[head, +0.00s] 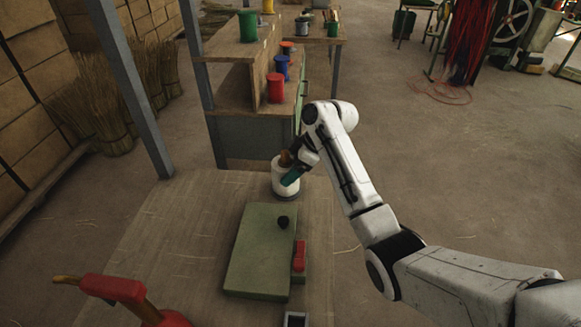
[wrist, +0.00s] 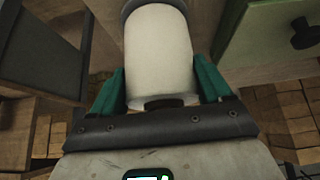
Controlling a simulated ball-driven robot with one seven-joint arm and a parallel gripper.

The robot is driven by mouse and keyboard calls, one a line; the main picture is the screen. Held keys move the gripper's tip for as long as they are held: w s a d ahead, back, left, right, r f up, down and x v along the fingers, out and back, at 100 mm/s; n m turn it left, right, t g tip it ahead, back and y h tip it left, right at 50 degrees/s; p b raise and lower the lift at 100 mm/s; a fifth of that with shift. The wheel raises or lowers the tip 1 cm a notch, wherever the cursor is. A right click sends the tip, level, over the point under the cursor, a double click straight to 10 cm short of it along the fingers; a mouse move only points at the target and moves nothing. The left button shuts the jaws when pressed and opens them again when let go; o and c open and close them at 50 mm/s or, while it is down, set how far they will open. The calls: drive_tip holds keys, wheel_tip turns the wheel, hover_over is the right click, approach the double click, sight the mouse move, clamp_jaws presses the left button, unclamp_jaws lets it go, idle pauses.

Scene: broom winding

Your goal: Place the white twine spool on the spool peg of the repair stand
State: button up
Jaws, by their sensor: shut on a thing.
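The white twine spool (head: 280,178) is upright at the far end of the wooden worktop, with a dark rim at its base. My gripper (head: 291,174) reaches it from the far right, its teal fingers at the spool. In the wrist view my gripper (wrist: 160,82) has one finger on each side of the spool (wrist: 160,50), shut on it. I cannot tell whether the spool touches the worktop. A green block (head: 262,258) with a black knob (head: 282,222) lies nearer; I cannot tell whether this knob is the spool peg. The fingers' contact is partly hidden in the head view.
A red clamp-like piece (head: 112,288) with a wooden handle stands at the near left. A red part (head: 299,256) sits beside the green block. A shelf unit (head: 232,80) with coloured spools stands behind, near a grey post (head: 128,85).

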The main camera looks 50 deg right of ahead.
drive_tip(key=shift+f, duration=0.2)
drive_tip(key=o, duration=1.2)
drive_tip(key=shift+c, duration=0.2)
drive_tip(key=shift+r, duration=0.15)
drive_tip(key=v, duration=1.2)
